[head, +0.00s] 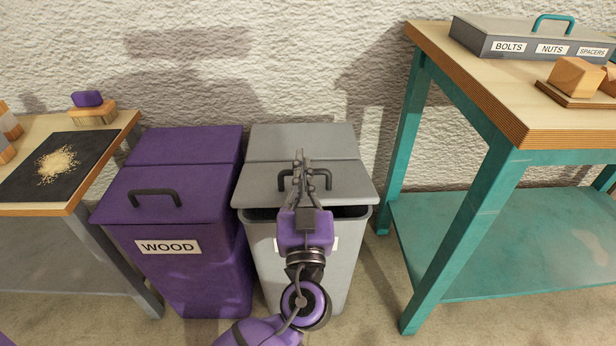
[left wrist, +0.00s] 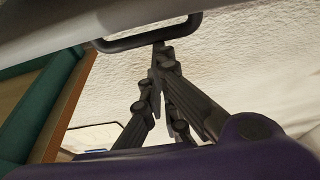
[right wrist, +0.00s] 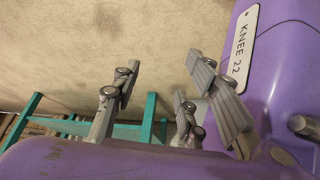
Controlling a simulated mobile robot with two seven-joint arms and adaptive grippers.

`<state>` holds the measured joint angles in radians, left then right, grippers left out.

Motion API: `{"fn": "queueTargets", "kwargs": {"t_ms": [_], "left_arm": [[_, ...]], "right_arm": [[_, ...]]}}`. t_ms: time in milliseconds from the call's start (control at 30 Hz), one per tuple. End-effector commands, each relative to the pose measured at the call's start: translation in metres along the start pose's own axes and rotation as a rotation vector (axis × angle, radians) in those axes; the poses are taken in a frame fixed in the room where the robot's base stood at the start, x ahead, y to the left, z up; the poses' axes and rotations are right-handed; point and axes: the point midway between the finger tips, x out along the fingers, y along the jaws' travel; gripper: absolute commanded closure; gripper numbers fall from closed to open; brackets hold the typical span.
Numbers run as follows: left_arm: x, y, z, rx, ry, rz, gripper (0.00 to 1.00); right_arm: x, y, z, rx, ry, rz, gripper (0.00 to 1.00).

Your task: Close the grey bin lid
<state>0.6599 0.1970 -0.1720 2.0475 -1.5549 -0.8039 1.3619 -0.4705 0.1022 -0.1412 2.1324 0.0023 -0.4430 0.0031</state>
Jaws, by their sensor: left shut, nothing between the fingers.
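The grey bin (head: 264,262) stands in the middle of the head view. Its grey lid (head: 350,184) is lowered nearly flat, with a dark gap under its front edge. A dark handle (head: 284,180) sits on the lid. My left gripper (head: 300,154) is shut and empty, over the lid at the handle, hiding part of both. In the left wrist view its fingertips (left wrist: 158,48) are close to the handle (left wrist: 120,43); contact is unclear. My right gripper (right wrist: 164,66) shows only in the right wrist view, open with nothing between its fingers, away from the bin.
A purple bin (head: 215,270) labelled WOOD stands close on the left, its lid down. A workbench with a dark mat (head: 90,160) is further left. A teal-legged table (head: 470,95) stands right, holding a grey labelled box (head: 475,45). A rough wall (head: 300,60) is behind.

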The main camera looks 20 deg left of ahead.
Motion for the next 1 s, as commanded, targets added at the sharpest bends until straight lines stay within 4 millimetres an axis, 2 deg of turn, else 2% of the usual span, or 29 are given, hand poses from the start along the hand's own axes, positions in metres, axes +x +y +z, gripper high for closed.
{"fn": "queueTargets", "kwargs": {"t_ms": [33, 100, 233, 600, 1000], "left_arm": [[-0.005, 0.0, 0.013, -0.003, -0.005, -0.001, 1.0], [-0.009, 0.0, 0.017, -0.002, -0.005, -0.002, 1.0], [-0.014, 0.0, 0.024, -0.002, -0.005, -0.001, 1.0], [-0.023, 0.001, 0.036, -0.001, -0.003, -0.001, 1.0], [-0.024, 0.001, 0.037, -0.001, -0.002, 0.0, 1.0]], "right_arm": [[0.013, -0.001, 0.016, 0.004, -0.024, 0.0, 0.6], [0.02, -0.001, 0.028, 0.001, -0.046, -0.001, 0.6], [0.031, 0.0, 0.038, -0.017, -0.066, -0.007, 0.6], [0.055, 0.004, 0.034, -0.065, -0.063, -0.021, 0.6], [0.059, 0.002, 0.026, -0.062, -0.048, -0.023, 0.6]]}}
